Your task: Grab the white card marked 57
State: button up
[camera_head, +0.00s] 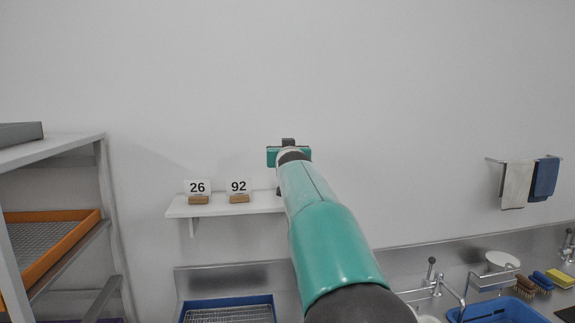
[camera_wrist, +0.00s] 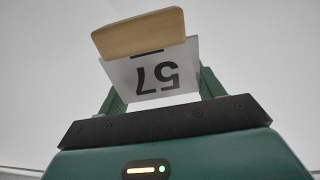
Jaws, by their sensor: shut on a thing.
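The white card marked 57 (camera_wrist: 177,86) shows upside down in the wrist view, set in a light wooden block (camera_wrist: 138,33). My gripper (camera_wrist: 158,84) is shut on the card, with a green finger on each side of it. In the head view my gripper (camera_head: 289,158) is raised against the wall, above the right end of a white shelf, and my arm hides the card there.
The white shelf (camera_head: 240,207) holds cards 26 (camera_head: 197,187) and 92 (camera_head: 238,186) in wooden blocks. A rack with an orange tray (camera_head: 75,238) stands at left. A sink area with a blue basin (camera_head: 500,310) is at lower right. Towels (camera_head: 517,184) hang on the right wall.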

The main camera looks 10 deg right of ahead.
jog(key=s+a+r, duration=0.3)
jog(key=s+r, duration=0.1)
jog(key=s, duration=0.5)
jog(key=shift+a+r, duration=0.25)
jog(key=shift+r, duration=0.1)
